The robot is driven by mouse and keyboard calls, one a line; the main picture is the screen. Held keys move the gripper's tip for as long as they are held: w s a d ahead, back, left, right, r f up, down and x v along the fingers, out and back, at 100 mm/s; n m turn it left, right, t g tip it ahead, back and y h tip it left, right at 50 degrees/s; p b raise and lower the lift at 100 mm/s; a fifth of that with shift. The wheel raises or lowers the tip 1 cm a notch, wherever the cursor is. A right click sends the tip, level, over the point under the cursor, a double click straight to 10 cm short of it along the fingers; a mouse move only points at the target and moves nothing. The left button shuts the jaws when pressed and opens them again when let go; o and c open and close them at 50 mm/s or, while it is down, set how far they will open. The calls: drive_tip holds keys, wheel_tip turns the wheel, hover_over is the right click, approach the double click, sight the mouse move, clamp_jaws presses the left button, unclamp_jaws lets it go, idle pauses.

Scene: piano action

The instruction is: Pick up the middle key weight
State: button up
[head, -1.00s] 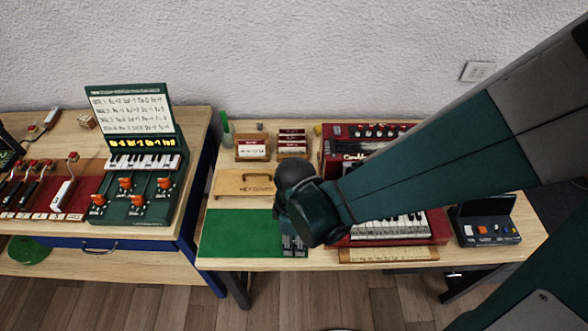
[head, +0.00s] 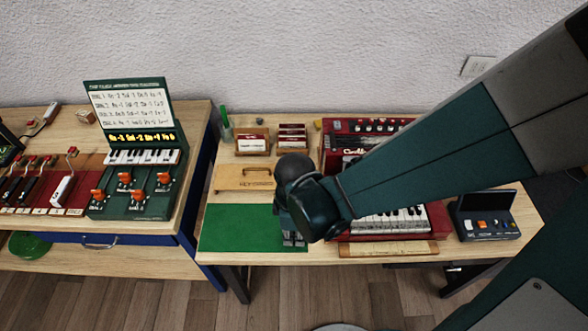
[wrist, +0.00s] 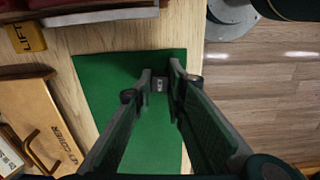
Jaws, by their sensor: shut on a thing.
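My gripper (wrist: 160,80) is shut on a small grey block, the key weight (wrist: 159,85), held between the fingertips in the wrist view. Only a small face of the weight shows; the fingers hide the rest. Whether it is the middle one cannot be told from these frames. Behind the fingertips lies the green mat (wrist: 112,92). In the head view my gripper (head: 293,239) points down over the right edge of the green mat (head: 240,228), and my arm hides part of the keyboard. I cannot tell the height of the weight above the mat.
A wooden key cover (head: 240,178) with a handle lies behind the mat. A red keyboard (head: 430,222) stands to the right, with a wooden strip (head: 385,249) before it. A dark control box (head: 490,225) sits at the right end. Most of the mat is clear.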

sight(294, 235)
drive_tip(key=shift+r, duration=0.15)
wheel_tip(294, 235, up, 10)
drive_tip(key=p, duration=0.3)
idle(0.7)
